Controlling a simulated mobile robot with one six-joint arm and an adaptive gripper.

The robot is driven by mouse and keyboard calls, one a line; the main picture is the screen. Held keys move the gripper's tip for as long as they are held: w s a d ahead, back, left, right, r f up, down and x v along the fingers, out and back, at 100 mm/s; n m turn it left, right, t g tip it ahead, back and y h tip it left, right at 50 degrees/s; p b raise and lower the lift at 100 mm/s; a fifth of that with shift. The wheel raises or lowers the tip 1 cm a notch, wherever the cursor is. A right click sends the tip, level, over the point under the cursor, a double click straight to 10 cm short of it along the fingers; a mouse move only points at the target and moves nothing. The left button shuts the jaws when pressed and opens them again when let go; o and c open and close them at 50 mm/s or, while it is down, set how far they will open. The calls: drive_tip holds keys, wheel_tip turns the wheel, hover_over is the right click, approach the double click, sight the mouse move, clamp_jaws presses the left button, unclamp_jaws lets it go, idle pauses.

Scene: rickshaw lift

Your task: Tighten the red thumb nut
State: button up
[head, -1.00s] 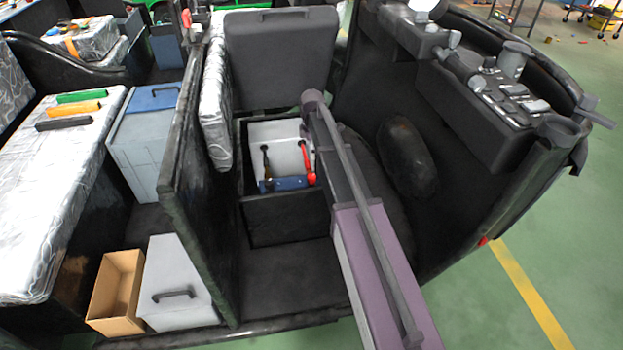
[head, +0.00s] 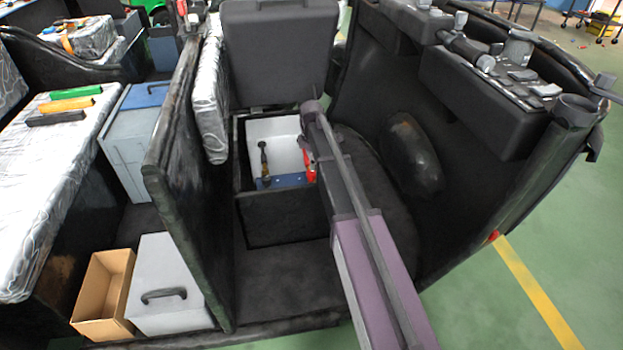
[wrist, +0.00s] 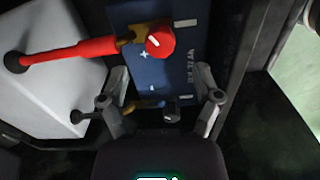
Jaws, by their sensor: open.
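The red thumb nut (wrist: 160,41) sits on a brass clamp (wrist: 131,41) at the end of the red cable (wrist: 68,52), on top of the blue battery (wrist: 170,68) in the wrist view. A white mark shows on the nut. A dark nut (wrist: 171,112) sits on the battery's other clamp, nearer me. My gripper (wrist: 161,73) is open and empty, its fingers apart above the battery; the red nut lies just beyond the fingertips, touched by neither. In the head view the battery (head: 285,181) and red cable (head: 309,168) show in the seat box, partly behind my arm.
The battery stands in an open black box (head: 285,215) with a raised seat lid (head: 278,45) behind it. A black partition (head: 190,200) stands to the left. A cardboard box (head: 105,290) and a grey case (head: 165,285) lie beyond it.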

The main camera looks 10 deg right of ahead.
sight(311, 172)
drive_tip(key=shift+f+b, duration=2.8)
drive_tip(key=shift+f, duration=0.35)
drive_tip(key=shift+c, duration=0.2)
clamp_jaws()
